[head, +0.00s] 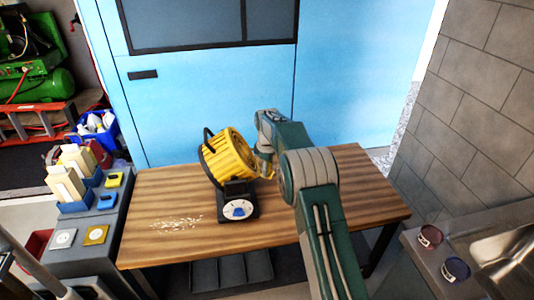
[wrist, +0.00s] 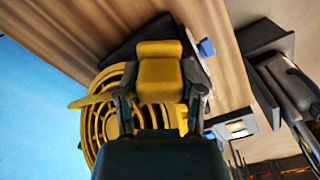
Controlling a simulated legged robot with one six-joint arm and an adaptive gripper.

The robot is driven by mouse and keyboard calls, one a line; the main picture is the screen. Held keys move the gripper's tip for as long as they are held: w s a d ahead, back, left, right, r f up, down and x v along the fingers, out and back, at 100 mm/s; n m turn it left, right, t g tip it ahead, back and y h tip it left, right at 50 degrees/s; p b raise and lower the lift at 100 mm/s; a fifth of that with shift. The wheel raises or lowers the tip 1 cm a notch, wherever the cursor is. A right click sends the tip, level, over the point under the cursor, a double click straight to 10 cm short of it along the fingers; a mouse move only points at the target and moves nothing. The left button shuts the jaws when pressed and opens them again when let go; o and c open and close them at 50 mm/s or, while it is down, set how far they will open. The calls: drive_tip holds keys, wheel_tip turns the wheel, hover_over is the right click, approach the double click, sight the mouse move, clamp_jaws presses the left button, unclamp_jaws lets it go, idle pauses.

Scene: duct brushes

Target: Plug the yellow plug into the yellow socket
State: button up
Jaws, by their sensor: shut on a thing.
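My gripper (wrist: 160,100) is shut on a yellow block, which looks like the yellow plug (wrist: 160,78). The plug sits between the two dark fingers, close to the wrist camera. In the head view, my gripper (head: 265,168) is above the table, just right of the yellow machine, partly hidden by my arm. A yellow square plate with a pale round face, which looks like the yellow socket (head: 96,235), is on the front of the grey cabinet at the left. It is well away from my gripper.
The yellow ribbed machine (head: 232,155) stands on a black base on the wooden table (head: 180,238), beside pale crumbs. A white socket plate (head: 64,239) is left of the yellow one. The grey cabinet (head: 82,213) carries boxes and small yellow and blue items. The table's right side is clear.

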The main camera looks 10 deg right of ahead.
drive_tip(key=s+f+m, duration=1.1)
drive_tip(key=s+f, duration=1)
drive_tip(key=shift+s+f, duration=0.2)
drive_tip(key=shift+s, duration=0.15)
